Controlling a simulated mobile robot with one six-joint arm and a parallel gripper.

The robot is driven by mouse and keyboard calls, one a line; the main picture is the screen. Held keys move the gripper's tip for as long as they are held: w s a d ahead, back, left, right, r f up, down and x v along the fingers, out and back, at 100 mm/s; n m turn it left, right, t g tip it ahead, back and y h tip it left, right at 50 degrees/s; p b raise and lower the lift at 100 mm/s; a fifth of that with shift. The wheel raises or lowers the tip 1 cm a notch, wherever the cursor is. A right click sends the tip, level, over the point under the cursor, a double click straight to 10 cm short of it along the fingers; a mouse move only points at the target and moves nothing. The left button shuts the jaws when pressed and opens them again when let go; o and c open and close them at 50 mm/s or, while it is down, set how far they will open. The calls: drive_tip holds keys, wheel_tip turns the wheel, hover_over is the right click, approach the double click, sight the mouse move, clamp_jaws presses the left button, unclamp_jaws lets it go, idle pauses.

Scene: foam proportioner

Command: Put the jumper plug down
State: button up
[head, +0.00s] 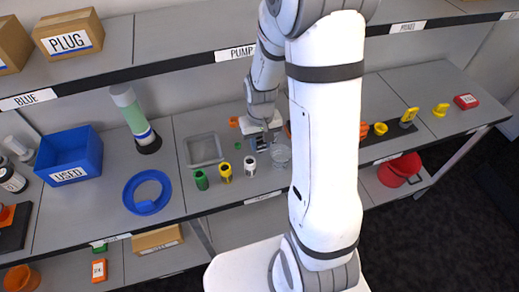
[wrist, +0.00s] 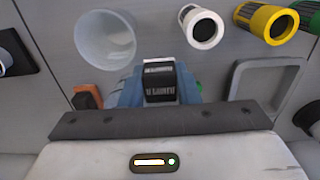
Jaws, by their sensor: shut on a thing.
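The jumper plug (wrist: 160,84) shows in the wrist view as a small dark block with pale lettering. My gripper (wrist: 160,92) is shut on it, with blue-grey parts on either side. In the head view my gripper (head: 260,143) is low over the grey middle shelf, behind the white and yellow cylinders. I cannot tell whether the plug touches the shelf. My arm hides part of the shelf to the right.
Close by are a clear cup (head: 280,155), a white cylinder (head: 249,165), a yellow one (head: 225,172), a green one (head: 201,179) and a grey tray (head: 205,149). A blue ring (head: 133,203) and a blue USED bin (head: 70,157) stand further left.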

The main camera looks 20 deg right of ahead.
sight(260, 151)
wheel_tip(260, 151, down, 5)
drive_tip(key=b, duration=0.2)
drive_tip(key=shift+r+b, duration=0.2)
drive_tip(key=shift+b, duration=0.15)
drive_tip(key=shift+w, duration=0.35)
drive_tip(key=shift+s, duration=0.15)
drive_tip(key=shift+f, duration=0.15)
drive_tip(key=o, duration=0.7)
